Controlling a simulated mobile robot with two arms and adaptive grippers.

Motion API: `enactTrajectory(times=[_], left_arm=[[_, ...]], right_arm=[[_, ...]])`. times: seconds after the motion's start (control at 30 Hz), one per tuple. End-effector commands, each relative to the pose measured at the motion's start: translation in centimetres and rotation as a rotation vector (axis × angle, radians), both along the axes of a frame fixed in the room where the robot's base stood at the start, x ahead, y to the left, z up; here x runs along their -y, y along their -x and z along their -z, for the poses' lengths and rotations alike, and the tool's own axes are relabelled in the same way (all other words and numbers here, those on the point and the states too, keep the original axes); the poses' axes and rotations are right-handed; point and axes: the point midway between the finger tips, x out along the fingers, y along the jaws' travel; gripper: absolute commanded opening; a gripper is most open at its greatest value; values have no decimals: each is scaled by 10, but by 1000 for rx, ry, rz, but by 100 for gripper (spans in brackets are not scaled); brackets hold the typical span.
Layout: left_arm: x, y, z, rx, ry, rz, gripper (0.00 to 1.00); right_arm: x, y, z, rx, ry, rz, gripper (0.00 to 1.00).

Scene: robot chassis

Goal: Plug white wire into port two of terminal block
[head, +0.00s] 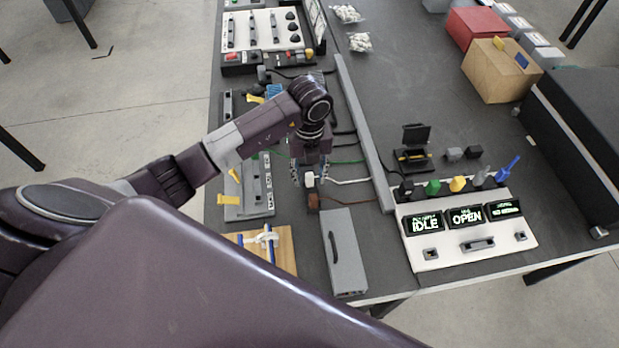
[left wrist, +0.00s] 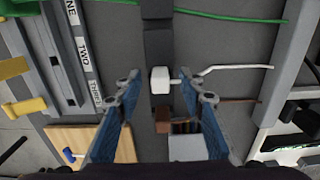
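My left gripper (head: 310,178) points down over the table; it also shows in the left wrist view (left wrist: 163,92). Its two blue fingers are open, with gaps on both sides of the white plug (left wrist: 160,80). The white wire (left wrist: 235,68) runs from the plug to the right, to a grey rail; it also shows in the head view (head: 350,182). The terminal block (left wrist: 50,60) lies to the left, with a label strip (left wrist: 83,48) where TWO and THREE are readable. In the head view the terminal block (head: 236,197) is left of the gripper. My right gripper is not in view.
A brown plug (left wrist: 163,118) sits just below the white plug. A green wire (left wrist: 235,17) runs above it. A grey box (head: 345,252) stands in front of the gripper. A long grey rail (head: 363,125) lies to the right. A display panel (head: 465,240) reads IDLE and OPEN.

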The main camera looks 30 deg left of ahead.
Motion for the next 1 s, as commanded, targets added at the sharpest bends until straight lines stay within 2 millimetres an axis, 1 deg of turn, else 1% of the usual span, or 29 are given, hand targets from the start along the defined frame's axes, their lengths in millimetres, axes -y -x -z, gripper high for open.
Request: enactTrajectory(times=[0.03, 0.2, 0.33, 0.6, 0.77, 0.87, 0.97, 1.0], left_arm=[[0, 0, 0, 0, 0, 0, 33], [0, 0, 0, 0, 0, 0, 14], [0, 0, -1, 0, 0, -1, 0], [0, 0, -1, 0, 0, -1, 0], [0, -1, -9, 1, 0, -2, 0], [-1, -2, -21, 4, -1, 0, 0], [-1, -3, -40, 7, 0, -1, 0], [0, -2, -49, 6, 0, 0, 0]], right_arm=[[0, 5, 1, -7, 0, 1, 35], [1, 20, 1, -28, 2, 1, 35], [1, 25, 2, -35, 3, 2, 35], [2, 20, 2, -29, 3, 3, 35], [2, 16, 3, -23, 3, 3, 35], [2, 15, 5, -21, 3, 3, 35], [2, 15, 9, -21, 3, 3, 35], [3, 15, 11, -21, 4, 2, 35]])
